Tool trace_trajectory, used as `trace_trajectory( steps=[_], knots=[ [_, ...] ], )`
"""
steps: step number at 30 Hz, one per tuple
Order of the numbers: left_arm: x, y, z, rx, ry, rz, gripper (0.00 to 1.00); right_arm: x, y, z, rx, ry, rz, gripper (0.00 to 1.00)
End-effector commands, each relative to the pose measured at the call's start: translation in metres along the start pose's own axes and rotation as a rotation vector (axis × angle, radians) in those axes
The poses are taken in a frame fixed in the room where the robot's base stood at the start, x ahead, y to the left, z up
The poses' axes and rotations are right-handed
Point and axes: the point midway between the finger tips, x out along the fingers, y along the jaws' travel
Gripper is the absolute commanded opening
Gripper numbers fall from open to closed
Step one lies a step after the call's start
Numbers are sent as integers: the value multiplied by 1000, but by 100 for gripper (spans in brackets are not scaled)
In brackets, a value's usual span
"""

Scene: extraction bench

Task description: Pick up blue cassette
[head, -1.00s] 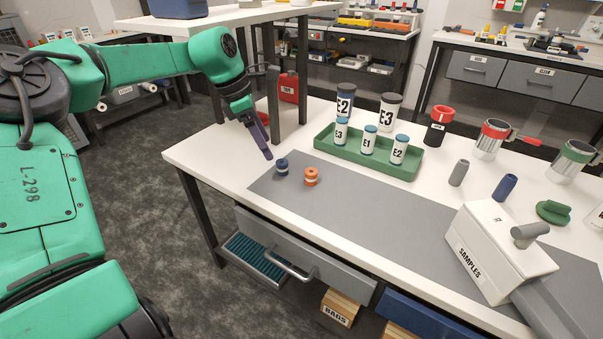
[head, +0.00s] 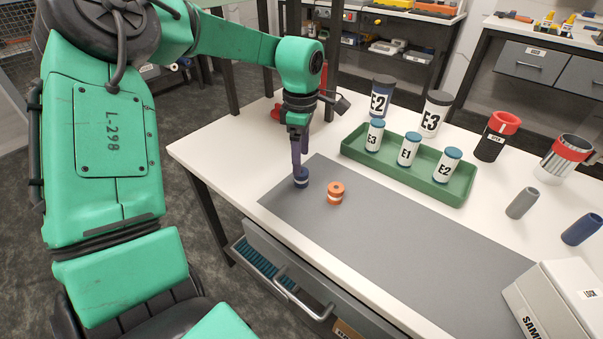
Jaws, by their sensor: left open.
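The blue cassette (head: 301,180) is a small dark blue cylinder with a white band, standing on the back left part of the grey mat (head: 388,236). My left gripper (head: 300,168) points straight down over it, open, with its fingertips at the cassette's top. I cannot tell whether the fingers touch it. The near finger hides part of the cassette's top. An orange cassette (head: 335,193) with a white band stands just to its right. My right gripper is not in the picture.
A green tray (head: 455,190) with several labelled white jars stands behind the mat. Dark-lidded containers E2 (head: 380,97) and E3 (head: 434,114) stand behind it. A white samples box (head: 560,300) is at the lower right. The mat's middle is clear.

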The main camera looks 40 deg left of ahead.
Motion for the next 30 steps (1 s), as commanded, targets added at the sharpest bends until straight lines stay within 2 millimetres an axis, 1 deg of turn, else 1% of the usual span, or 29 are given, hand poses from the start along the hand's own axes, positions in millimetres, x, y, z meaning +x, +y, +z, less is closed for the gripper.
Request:
trace_trajectory(
  steps=[4, 6, 9, 12, 17, 18, 20, 21, 23, 24, 25, 30],
  knots=[
    [21, -1, 0, 0, 1, -3, 82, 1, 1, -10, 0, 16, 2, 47],
    [36, -1, -1, -1, 2, -4, 82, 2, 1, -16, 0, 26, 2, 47],
    [55, 0, 0, 0, 2, -3, 82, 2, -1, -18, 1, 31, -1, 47],
    [64, 0, 0, -1, 0, 0, 82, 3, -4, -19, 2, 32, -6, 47],
    [64, 0, 0, -1, -1, 2, 82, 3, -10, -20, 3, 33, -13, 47],
    [64, 0, 0, -1, -1, 2, 78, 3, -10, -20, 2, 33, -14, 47],
    [64, 0, 0, -1, -1, 2, 55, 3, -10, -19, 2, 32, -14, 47],
    [64, 0, 0, -1, -1, 2, 40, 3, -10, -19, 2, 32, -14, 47],
    [64, 0, 0, -1, -1, 2, 17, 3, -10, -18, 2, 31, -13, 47],
    [64, 0, 0, -1, -1, 2, 2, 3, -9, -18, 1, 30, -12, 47],
    [64, 0, 0, -1, -1, 2, 0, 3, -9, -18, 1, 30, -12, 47],
    [64, 0, 0, -1, -1, 2, 0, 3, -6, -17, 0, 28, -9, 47]
  ],
)
